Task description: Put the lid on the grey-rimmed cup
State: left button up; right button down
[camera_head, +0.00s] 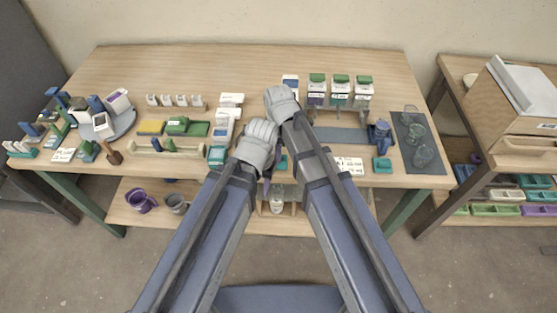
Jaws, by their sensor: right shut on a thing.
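A dark cup with a greyish rim (177,203) stands on the lower shelf at the left, next to a purple cup (140,200). I cannot tell for sure that it is the grey-rimmed cup. I cannot make out a lid. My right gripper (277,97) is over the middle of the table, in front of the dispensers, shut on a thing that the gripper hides. My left gripper (259,139) is just left of and nearer than the right one. Its fingers are seen from behind, so its opening does not show.
Dispensers with green tops (341,90) stand at the back right of centre. A blue pitcher-like vessel (380,134) and a dark mat (427,168) with clear glasses are at the right. A round grey tray (122,127) with containers is at the left. The table's back edge is clear.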

jog(key=shift+r, duration=0.15)
notch_tip(320, 180, up, 5)
jog(key=p, duration=0.5)
